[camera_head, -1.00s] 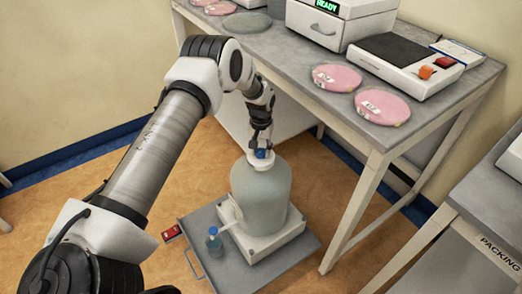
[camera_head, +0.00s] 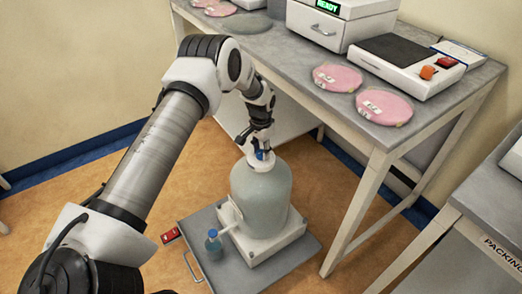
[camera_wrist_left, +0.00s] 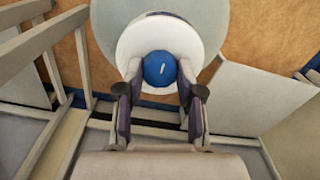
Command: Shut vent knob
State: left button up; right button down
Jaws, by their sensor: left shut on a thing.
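The vent knob is a small blue cap (camera_wrist_left: 160,69) with a short white mark, on the white top of a large grey-green carboy (camera_head: 262,200). In the head view the knob (camera_head: 262,155) is partly covered by the fingers. My left gripper (camera_wrist_left: 159,92) is shut on the blue knob, one finger on each side, reaching down from above. In the head view the left gripper (camera_head: 259,152) is at the carboy's neck. My right gripper is not in view.
The carboy stands on a white base (camera_head: 285,238) on a grey tray (camera_head: 190,227) on the floor. A grey bench (camera_head: 285,54) with pink discs (camera_head: 384,107) stands close behind and right.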

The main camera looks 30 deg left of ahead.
aim_at(261, 152)
pick_arm(q)
jog(key=shift+w, duration=0.1)
jog(key=o, duration=1.1)
jog(key=shift+o, duration=0.2)
notch_tip(261, 152, up, 12)
